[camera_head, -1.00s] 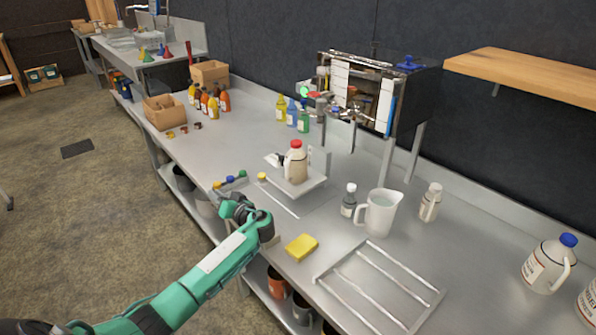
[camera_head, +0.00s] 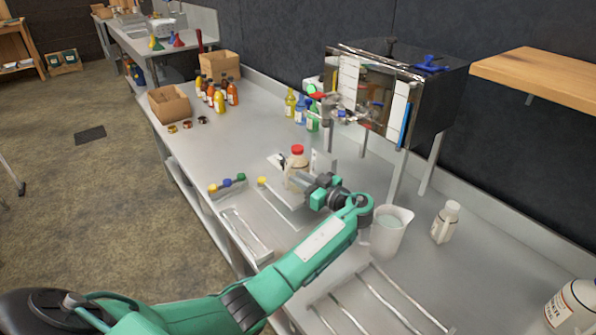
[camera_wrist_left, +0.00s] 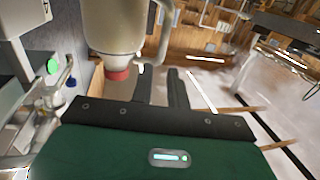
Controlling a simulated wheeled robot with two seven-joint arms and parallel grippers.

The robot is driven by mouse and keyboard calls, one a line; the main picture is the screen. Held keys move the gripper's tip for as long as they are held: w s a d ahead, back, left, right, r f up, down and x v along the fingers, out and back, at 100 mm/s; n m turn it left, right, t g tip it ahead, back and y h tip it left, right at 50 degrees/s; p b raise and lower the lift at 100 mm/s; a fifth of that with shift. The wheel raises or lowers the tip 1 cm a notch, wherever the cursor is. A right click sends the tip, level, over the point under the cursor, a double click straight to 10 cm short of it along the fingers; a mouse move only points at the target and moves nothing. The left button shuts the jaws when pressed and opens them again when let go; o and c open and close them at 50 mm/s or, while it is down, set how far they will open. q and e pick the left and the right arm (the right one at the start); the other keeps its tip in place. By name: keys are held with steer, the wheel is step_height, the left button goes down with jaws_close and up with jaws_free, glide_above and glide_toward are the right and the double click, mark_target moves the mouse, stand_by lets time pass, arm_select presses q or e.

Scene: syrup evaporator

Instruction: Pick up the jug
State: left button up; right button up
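The white jug with a red cap (camera_head: 294,172) stands on a small raised platform (camera_head: 292,212) below the evaporator taps. In the left wrist view the jug (camera_wrist_left: 112,28) appears upside down, with its handle (camera_wrist_left: 163,30) on the right side. My left gripper (camera_head: 311,184) reaches in from the right of the jug and partly covers its lower body. In the left wrist view the two fingers of my left gripper (camera_wrist_left: 162,88) are apart, close to the handle, with nothing clearly clamped between them. Contact with the handle cannot be told. My right gripper is not in view.
A measuring pitcher (camera_head: 389,232) stands close beside my left arm, with a white bottle (camera_head: 445,222) further right. The metal evaporator (camera_head: 390,90) rises behind the jug. A wire rack (camera_head: 375,300) lies in front.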

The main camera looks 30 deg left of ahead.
arm_select(q)
steer(key=shift+w+a+f, duration=0.1)
steer(key=shift+a+f, duration=0.15)
steer(key=shift+f, duration=0.2)
steer(key=shift+w+a+f, duration=0.1)
steer(key=shift+a+f, duration=0.1)
steer(key=shift+f, duration=0.25)
steer(key=shift+w+a+p, duration=0.15)
steer(key=shift+a+p, duration=0.1)
steer(key=shift+a, duration=0.85)
steer(key=shift+w+a+p, duration=0.2)
steer(key=shift+a+p, duration=0.1)
steer(key=shift+a, duration=0.75)
steer(key=shift+w+a+p, duration=0.15)
steer(key=shift+a+p, duration=0.1)
steer(key=shift+a, duration=0.85)
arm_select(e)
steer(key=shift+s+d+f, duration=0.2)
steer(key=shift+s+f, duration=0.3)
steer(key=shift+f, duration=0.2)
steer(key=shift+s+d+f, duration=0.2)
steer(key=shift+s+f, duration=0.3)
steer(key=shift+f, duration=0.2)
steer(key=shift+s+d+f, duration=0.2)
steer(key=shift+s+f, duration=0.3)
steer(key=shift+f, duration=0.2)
arm_select(q)
jaws_close()
